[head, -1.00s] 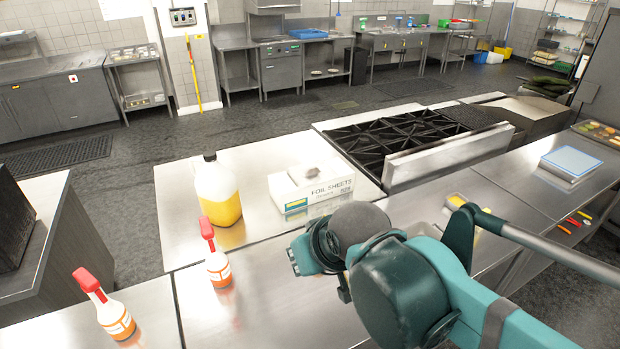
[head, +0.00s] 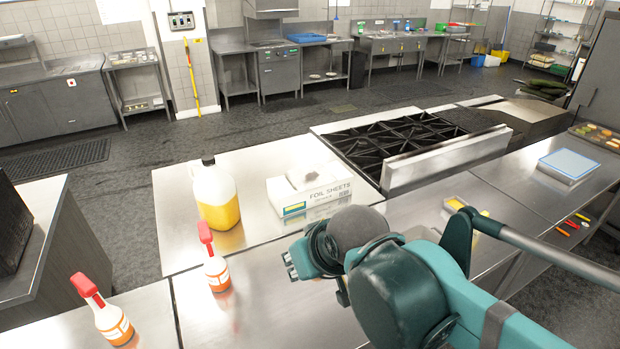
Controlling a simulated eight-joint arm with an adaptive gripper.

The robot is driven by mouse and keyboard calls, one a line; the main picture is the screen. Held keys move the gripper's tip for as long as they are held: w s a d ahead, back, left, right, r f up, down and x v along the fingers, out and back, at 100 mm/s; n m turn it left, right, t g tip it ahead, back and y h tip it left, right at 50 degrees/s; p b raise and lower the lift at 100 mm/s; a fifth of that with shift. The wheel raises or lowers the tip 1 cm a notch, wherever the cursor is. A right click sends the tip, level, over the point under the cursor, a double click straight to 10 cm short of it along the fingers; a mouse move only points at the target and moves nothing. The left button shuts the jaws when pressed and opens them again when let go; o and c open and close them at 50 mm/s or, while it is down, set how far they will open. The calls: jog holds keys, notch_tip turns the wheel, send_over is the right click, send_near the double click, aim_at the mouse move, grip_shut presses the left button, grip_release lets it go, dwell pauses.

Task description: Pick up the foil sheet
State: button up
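A white box labelled "FOIL SHEETS" (head: 325,192) lies on the steel counter left of the stove. A small grey foil sheet (head: 303,178) shows at the opening on its top. My gripper (head: 290,265) is at the end of my teal arm, in front of the box and nearer to me, above the front counter. It is apart from the box and the foil. Most of the gripper is hidden behind my own wrist, and its fingers cannot be made out clearly.
A jug of yellow liquid (head: 216,195) stands left of the box. Two red-topped bottles stand nearer, one upright (head: 216,268) and one at the front left (head: 112,322). A black-grated stove (head: 400,145) is behind right. A blue-topped block (head: 569,163) lies on the right counter.

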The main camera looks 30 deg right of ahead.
jog(key=shift+w+r, duration=0.1)
jog(key=w+d+r+m+g, duration=0.1)
jog(key=w+d+r+m, duration=0.1)
jog(key=w+r, duration=0.35)
jog(key=w+d+r+m+g, duration=0.1)
jog(key=w+d+r+m, duration=0.1)
jog(key=w, duration=0.6)
jog(key=m+g+p, duration=0.3)
jog(key=m+g, duration=0.2)
jog(key=m, duration=0.9)
send_over(311, 172)
jog(key=f, duration=1.5)
jog(key=shift+s+a+f, duration=0.2)
jog(key=shift+a+f, duration=0.2)
jog(key=shift+w+d+f, duration=0.15)
jog(key=shift+d+f, duration=0.1)
jog(key=shift+f, duration=0.1)
jog(key=shift+f, duration=0.1)
jog(key=shift+f+p, duration=0.3)
jog(key=shift+f, duration=0.9)
